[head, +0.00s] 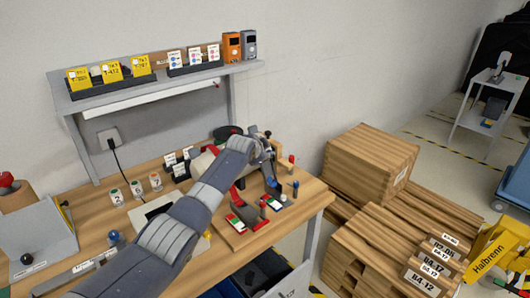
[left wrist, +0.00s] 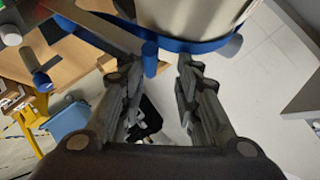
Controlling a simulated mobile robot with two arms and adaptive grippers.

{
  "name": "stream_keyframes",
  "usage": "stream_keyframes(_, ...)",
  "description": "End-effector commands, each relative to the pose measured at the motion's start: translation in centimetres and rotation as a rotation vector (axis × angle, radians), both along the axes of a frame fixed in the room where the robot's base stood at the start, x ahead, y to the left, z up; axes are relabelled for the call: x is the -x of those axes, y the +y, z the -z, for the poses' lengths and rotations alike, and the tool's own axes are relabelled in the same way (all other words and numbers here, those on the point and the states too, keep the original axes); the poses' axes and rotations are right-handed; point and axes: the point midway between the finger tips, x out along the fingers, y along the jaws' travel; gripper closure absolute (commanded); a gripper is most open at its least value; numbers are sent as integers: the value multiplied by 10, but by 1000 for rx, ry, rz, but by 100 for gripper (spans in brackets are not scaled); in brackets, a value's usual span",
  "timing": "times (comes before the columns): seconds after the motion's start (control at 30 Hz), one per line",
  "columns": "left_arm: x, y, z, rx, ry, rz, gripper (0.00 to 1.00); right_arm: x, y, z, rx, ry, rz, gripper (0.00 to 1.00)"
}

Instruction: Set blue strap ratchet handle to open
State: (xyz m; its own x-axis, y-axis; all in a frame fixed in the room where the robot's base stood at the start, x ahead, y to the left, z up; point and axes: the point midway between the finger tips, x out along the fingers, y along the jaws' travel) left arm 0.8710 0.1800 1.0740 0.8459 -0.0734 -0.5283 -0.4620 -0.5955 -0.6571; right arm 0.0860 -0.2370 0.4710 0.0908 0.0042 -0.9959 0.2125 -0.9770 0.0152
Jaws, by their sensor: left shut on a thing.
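The blue strap (left wrist: 195,46) runs round a pale cylinder (left wrist: 190,14) at the top of the left wrist view. A short blue ratchet handle (left wrist: 150,59) sticks out from it between my fingertips. My left gripper (left wrist: 155,67) is shut on this handle, though a gap shows beside it. In the head view my left arm reaches over the bench, and the left gripper (head: 268,160) is at the pale cylinder near the right end. My arm and gripper hide most of the cylinder and the strap there. My right gripper is not in view.
A wooden board with red and green devices (head: 272,202) lies beside my forearm on the bench (head: 305,198). Small blue-topped and red-topped posts stand near the gripper. A shelf (head: 165,82) is behind. Wooden crates (head: 370,165) stand on the floor at right.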

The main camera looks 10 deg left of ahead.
Motion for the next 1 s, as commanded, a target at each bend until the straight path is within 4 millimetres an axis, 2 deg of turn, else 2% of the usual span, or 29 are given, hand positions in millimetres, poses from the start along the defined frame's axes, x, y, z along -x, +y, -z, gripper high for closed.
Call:
stream_keyframes(0.03, -2, 8, -3, -9, -6, -8, 79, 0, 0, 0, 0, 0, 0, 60)
stream_keyframes(0.57, 3, 9, -1, -10, -1, -9, 79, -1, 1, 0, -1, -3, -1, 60)
stream_keyframes(1.0, 33, 10, -19, -11, 2, -8, 79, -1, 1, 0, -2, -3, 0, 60)
